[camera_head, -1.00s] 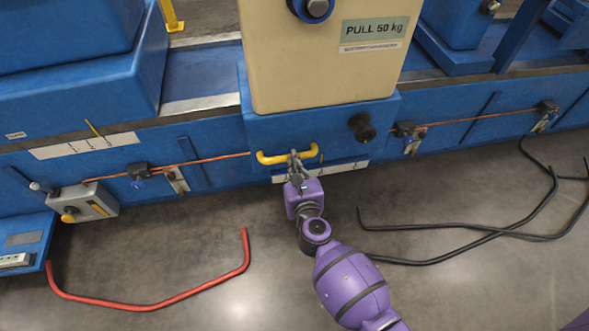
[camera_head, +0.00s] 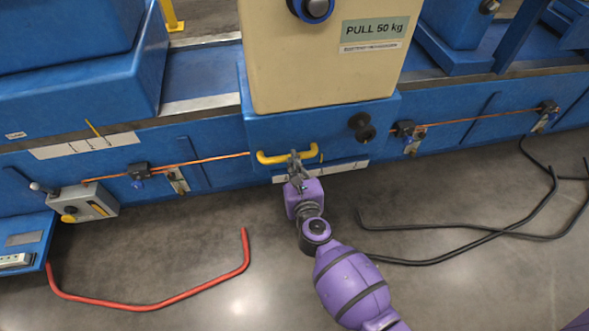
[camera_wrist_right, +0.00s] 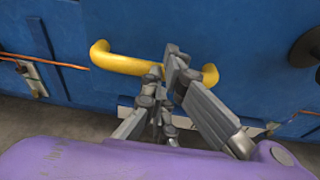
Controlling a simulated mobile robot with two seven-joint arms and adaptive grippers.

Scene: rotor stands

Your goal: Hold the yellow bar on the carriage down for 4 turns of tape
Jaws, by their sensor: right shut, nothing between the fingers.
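The yellow bar (camera_head: 286,156) is a bent handle on the front of the carriage's blue lower part (camera_head: 262,128). It also shows in the right wrist view (camera_wrist_right: 124,62). My right gripper (camera_head: 295,157) is shut and empty at the bar, right of its middle. In the right wrist view the fingertips (camera_wrist_right: 173,60) overlap the bar and hide part of it. I cannot tell whether they touch it. The carriage's cream upper box (camera_head: 310,75) stands above, with a "PULL 50 kg" plate. My left gripper is not in view.
A black knob (camera_head: 362,127) sits right of the bar on the carriage. An orange cord (camera_head: 213,160) runs along the blue bed. A grey control box (camera_head: 84,203) with a lever is at left. A red bent tube (camera_head: 150,306) and black tubes (camera_head: 465,240) lie on the floor.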

